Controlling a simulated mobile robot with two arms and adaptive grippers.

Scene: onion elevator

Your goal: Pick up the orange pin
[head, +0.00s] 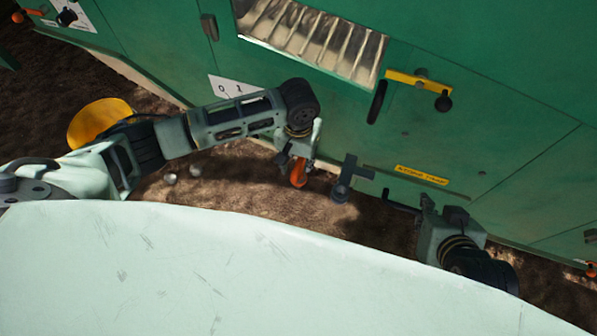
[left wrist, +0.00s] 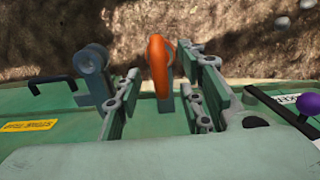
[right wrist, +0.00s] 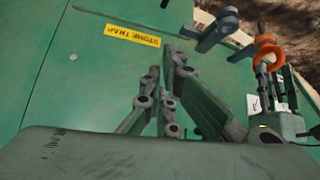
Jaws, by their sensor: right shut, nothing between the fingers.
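The orange pin (head: 298,173) hangs low beside the green machine, under the end of my left arm. In the left wrist view the orange pin (left wrist: 158,66) appears between the two fingers of my left gripper (left wrist: 165,90), which are apart, with gaps on both sides. My left gripper (head: 300,150) points down at it in the head view. The pin (right wrist: 268,54) also shows in the right wrist view, beside my left gripper. My right gripper (right wrist: 170,88) is shut and empty, near the machine panel to the right in the head view (head: 428,203).
A grey bracket with a round end (head: 345,185) sits just right of the pin. A black handle (head: 402,208) and a yellow "STONE TRAP" label (head: 421,174) are on the green machine (head: 480,120). Brown soil (head: 225,185) lies below.

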